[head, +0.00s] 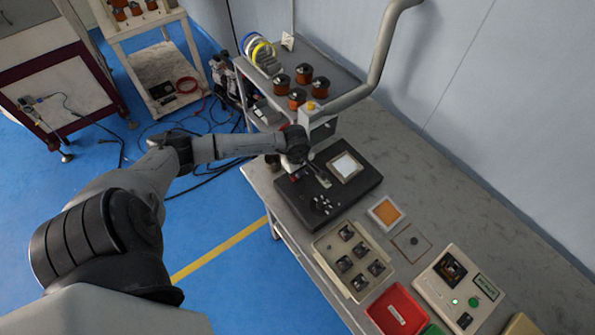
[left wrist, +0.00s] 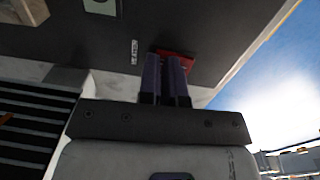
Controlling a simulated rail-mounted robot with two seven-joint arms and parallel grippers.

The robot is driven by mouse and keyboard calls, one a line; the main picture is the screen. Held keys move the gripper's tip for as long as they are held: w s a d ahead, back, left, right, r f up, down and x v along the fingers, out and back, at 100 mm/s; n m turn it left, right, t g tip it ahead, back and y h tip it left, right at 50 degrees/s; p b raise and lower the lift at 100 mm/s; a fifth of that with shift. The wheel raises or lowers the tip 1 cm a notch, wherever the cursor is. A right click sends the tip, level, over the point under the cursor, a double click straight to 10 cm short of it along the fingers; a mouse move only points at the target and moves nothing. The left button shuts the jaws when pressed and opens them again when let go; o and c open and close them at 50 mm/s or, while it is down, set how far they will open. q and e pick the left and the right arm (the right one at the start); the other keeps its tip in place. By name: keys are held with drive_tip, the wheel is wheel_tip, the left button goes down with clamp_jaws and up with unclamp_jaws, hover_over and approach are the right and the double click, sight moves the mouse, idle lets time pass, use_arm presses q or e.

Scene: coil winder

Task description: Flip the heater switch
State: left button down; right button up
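The heater is a flat black unit (head: 352,194) on the bench, with a pale square plate (head: 345,166) on top. A red switch (left wrist: 181,58) sits near the edge of its dark panel in the left wrist view; a bit of red (head: 294,177) shows at the unit's left end in the head view. My left gripper (head: 299,169) is over that end. In the left wrist view its fingers (left wrist: 166,66) are close together, with only a narrow gap and nothing seen between them. They overlap the switch; I cannot tell whether they touch it. My right gripper is out of view.
A grey curved pipe (head: 380,65) rises behind the heater. Several copper-coloured coils (head: 303,74) stand on the shelf at the back. A beige tray of parts (head: 353,258), a red bin (head: 398,309) and a control box with a green button (head: 474,302) lie toward the front.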

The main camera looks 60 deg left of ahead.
use_arm(q)
drive_tip(key=shift+s+f, duration=0.3)
drive_tip(key=shift+f, duration=0.05)
drive_tip(key=shift+s, duration=0.1)
drive_tip(key=shift+s+r+p, duration=0.15)
drive_tip(key=shift+s+p, duration=0.05)
drive_tip(key=shift+p, duration=0.2)
drive_tip(key=shift+s, duration=0.4)
wheel_tip(320, 180, up, 4)
drive_tip(key=p, duration=0.3)
drive_tip(key=shift+r, duration=0.25)
wheel_tip(320, 180, up, 10)
drive_tip(key=b, duration=0.1)
drive_tip(key=shift+s, duration=0.2)
